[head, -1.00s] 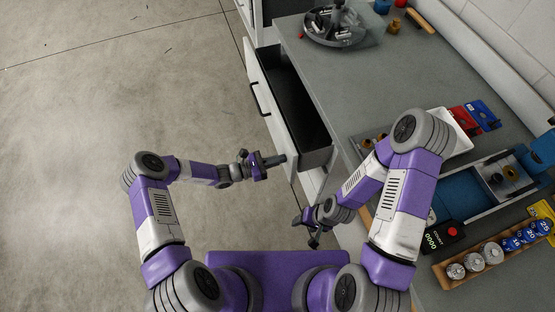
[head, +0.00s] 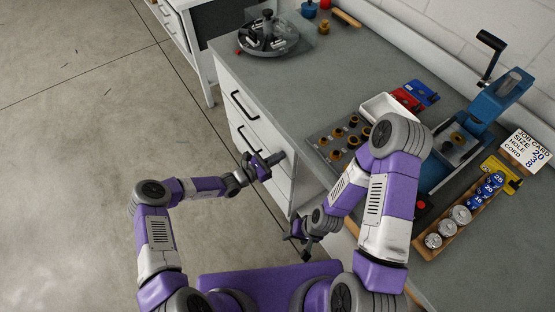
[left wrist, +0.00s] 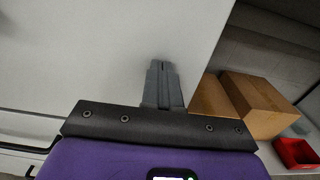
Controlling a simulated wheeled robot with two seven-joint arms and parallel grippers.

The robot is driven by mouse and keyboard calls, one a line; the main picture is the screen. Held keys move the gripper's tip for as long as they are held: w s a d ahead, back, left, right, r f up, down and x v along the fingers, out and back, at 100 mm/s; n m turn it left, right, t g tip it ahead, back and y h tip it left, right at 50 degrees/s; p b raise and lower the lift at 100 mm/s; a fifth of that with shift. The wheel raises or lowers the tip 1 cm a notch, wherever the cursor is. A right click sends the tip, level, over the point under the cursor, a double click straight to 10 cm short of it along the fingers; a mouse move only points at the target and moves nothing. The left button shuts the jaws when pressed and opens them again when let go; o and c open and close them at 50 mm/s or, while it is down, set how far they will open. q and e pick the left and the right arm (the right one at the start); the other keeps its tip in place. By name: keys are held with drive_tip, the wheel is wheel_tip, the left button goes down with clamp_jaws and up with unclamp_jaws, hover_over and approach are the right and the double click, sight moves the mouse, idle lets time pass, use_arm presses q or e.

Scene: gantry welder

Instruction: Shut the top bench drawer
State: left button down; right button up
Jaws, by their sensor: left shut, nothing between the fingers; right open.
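The top bench drawer's white front (head: 228,82) with its black bar handle lies flush under the bench top in the head view, with no opening showing. My left gripper (head: 277,157) is shut and empty, beside the near end of the drawer fronts. In the left wrist view its closed fingers (left wrist: 162,85) point at a plain white panel (left wrist: 110,50); I cannot tell whether they touch it. My right gripper (head: 297,241) is open and empty, low near the bench's near end.
The bench top holds a round grey tray (head: 268,38), a hole plate with brass pieces (head: 345,140), a white bin (head: 388,108) and a blue press (head: 490,100). Cardboard boxes (left wrist: 255,100) and a red bin (left wrist: 297,153) sit beyond the panel. Floor on the left is clear.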

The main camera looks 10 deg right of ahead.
use_arm(q)
drive_tip(key=shift+w+d+r, duration=0.15)
drive_tip(key=shift+d+r, duration=0.05)
drive_tip(key=shift+d, duration=0.1)
drive_tip(key=p+v, duration=0.2)
drive_tip(key=v, duration=1.2)
drive_tip(key=shift+a+f+p, duration=0.2)
drive_tip(key=shift+a+p, duration=0.05)
drive_tip(key=shift+p, duration=0.05)
